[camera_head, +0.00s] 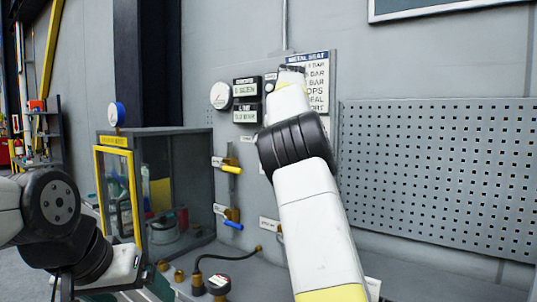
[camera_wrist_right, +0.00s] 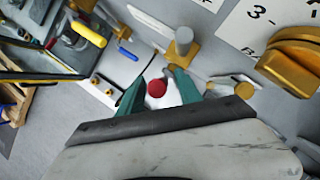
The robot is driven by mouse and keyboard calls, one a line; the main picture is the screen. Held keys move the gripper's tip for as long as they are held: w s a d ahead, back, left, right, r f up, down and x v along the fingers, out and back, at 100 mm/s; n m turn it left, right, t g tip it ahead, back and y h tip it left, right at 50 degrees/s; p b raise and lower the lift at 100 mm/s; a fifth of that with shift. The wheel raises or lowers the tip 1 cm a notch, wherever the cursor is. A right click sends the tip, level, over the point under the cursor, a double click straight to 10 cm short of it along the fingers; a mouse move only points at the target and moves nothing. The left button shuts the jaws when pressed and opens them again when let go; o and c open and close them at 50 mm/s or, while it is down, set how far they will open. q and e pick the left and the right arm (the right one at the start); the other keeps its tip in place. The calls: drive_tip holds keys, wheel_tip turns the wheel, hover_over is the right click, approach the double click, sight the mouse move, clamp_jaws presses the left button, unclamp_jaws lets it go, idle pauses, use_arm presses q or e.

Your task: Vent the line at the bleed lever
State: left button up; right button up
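On the wall panel in the head view are a yellow lever (camera_head: 231,169) and, below it, a blue lever (camera_head: 233,225), each on a brass valve. Their labels are too small to read, so I cannot tell which is the bleed lever. The right wrist view shows the yellow lever (camera_wrist_right: 88,34) and blue lever (camera_wrist_right: 128,55) at upper left. My right gripper (camera_wrist_right: 157,88) has its teal fingers apart, with a red round knob (camera_wrist_right: 157,89) showing between them; contact is unclear. My right arm hides its gripper in the head view. My left gripper is low at left, its fingers mostly hidden.
A yellow-framed cabinet (camera_head: 117,195) stands left of the levers. A brass fitting with a grey stem (camera_wrist_right: 183,42) and a large brass handle (camera_wrist_right: 292,62) are near my right gripper. A black hose (camera_head: 225,257) lies on the bench. A perforated board (camera_head: 440,175) covers the right wall.

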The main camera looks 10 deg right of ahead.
drive_tip(key=shift+r, duration=0.1)
drive_tip(key=v, duration=0.7)
drive_tip(key=shift+s+r, duration=0.15)
drive_tip(key=shift+r, duration=0.15)
idle(0.4)
